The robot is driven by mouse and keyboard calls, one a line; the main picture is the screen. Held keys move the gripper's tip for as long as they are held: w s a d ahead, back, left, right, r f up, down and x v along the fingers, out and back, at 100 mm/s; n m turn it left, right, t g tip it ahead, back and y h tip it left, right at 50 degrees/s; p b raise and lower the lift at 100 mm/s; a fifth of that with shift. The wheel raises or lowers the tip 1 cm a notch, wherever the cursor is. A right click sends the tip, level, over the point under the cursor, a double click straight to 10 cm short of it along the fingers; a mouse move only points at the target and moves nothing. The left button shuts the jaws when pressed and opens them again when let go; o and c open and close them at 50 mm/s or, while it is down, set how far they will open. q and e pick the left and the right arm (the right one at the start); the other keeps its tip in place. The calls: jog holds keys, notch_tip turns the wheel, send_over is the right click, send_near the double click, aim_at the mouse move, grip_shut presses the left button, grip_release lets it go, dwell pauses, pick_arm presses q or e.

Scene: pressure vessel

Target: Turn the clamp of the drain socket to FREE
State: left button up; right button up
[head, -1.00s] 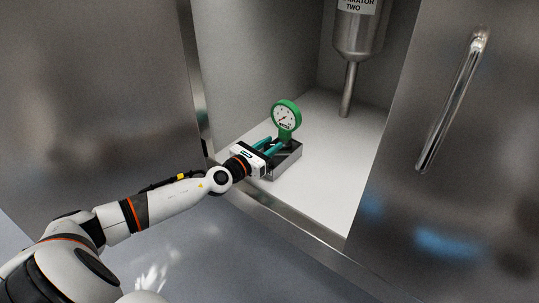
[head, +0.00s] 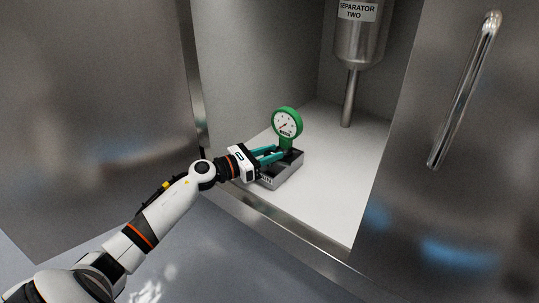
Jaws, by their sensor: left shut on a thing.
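A green gauge (head: 288,122) with a white dial stands upright at a grey metal tray (head: 284,177) on the white cabinet floor. My left gripper (head: 284,153), with teal fingers, reaches in from the left and is shut on the gauge's green stem below the dial. A steel vessel (head: 358,40) labelled SEPARATOR TWO hangs at the back, with a thin pipe (head: 348,98) going down from it. I cannot make out a drain socket, its clamp or a FREE mark. My right gripper is not in view.
A steel door with a bar handle (head: 465,90) is at the right, and a steel panel (head: 95,110) is at the left. A raised metal sill (head: 285,232) edges the cabinet floor. The white floor (head: 335,180) right of the tray is clear.

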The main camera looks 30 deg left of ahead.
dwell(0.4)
pick_arm(q)
jog(key=o, duration=1)
jog(key=p+v, duration=0.4)
jog(key=v, duration=0.7)
jog(key=shift+p, duration=0.35)
jog(key=shift+s+a, duration=0.3)
jog(key=shift+s, duration=0.1)
